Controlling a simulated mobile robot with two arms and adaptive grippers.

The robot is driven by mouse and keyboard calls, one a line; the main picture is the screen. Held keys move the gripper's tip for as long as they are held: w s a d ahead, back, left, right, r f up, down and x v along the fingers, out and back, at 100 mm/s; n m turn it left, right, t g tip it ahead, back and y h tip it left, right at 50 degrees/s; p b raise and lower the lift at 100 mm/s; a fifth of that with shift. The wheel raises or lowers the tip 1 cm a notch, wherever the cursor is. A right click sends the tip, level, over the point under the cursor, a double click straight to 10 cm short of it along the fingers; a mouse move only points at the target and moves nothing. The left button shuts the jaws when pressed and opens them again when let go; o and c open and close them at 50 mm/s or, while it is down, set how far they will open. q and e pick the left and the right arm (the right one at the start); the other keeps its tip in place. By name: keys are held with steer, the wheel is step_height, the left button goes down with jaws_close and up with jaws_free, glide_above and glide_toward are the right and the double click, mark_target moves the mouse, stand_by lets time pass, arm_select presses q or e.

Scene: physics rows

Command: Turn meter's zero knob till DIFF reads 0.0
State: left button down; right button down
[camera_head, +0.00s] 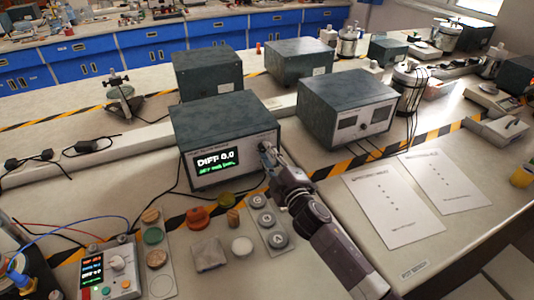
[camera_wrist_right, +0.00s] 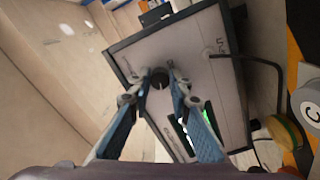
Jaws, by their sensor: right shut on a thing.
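The meter (camera_head: 223,137) is a dark grey box with a light front panel, standing on the bench in the head view. Its display (camera_head: 217,161) reads DIFF 0.0 in white, with a smaller green line below that I cannot read surely. My right gripper (camera_head: 266,149) reaches the right side of that panel. In the right wrist view, the gripper (camera_wrist_right: 159,78) has its two fingers on either side of the dark round zero knob (camera_wrist_right: 159,77), shut on it. The fingers mostly hide the knob in the head view. My left gripper is not in view.
A second grey instrument (camera_head: 347,108) stands to the right of the meter. Paper sheets (camera_head: 393,208) lie right of my arm. A small control box (camera_head: 109,270), pucks and round weights (camera_head: 277,240) lie in front of the meter. Cables cross the bench.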

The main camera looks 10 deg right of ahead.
stand_by(0.3)
steer(key=c, duration=1.8)
jaws_free()
steer(key=shift+o, duration=0.2)
steer(key=s+d, duration=0.2)
steer(key=s, duration=1)
steer(key=shift+d, duration=0.15)
steer(key=shift+w+r, duration=0.1)
